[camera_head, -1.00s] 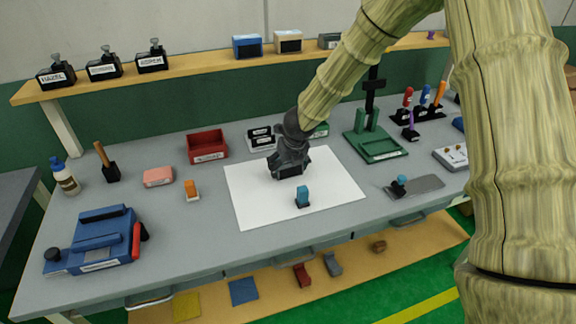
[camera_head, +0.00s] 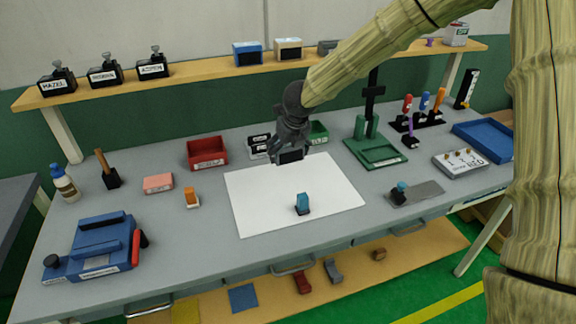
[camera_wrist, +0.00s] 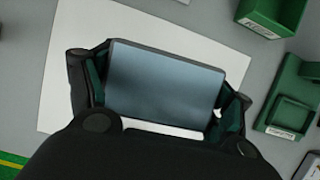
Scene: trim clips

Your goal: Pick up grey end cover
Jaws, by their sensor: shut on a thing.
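My gripper (camera_head: 291,155) hangs above the white sheet (camera_head: 252,196) near its back edge. In the wrist view my gripper (camera_wrist: 163,92) is shut on a dark grey, flat rectangular end cover (camera_wrist: 165,85), with a finger at each of its short sides. The cover (camera_head: 291,156) shows in the head view as a small dark block at the fingertips. It is held clear of the sheet.
A blue-topped piece (camera_head: 302,202) stands on the front of the sheet. A blue machine (camera_head: 96,248) is at front left. The sheet is otherwise clear.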

